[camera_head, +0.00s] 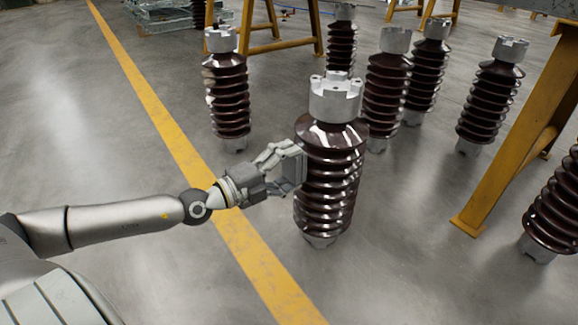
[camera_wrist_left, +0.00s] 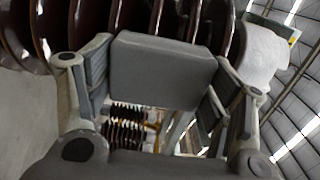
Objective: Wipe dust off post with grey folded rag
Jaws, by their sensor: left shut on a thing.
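The nearest post (camera_head: 335,185) is a dark brown ribbed insulator with a grey metal cap, standing upright on the floor. My left gripper (camera_head: 284,168) is at its left side, near the upper ribs. It is shut on the grey folded rag (camera_wrist_left: 165,70), a flat block between the fingers in the left wrist view. The rag (camera_head: 294,160) is close against the post's ribs; whether it touches them is unclear. The ribs also show behind the rag in the left wrist view (camera_wrist_left: 135,14). Pale glints on the post cannot be told from dust. My right gripper is not in view.
Several similar insulators stand behind and to the right, one at back left (camera_head: 228,95) with pale patches. A yellow frame leg (camera_head: 520,130) stands at right; more yellow trestles (camera_head: 275,42) are at the back. A yellow floor line (camera_head: 165,120) crosses open grey floor at left.

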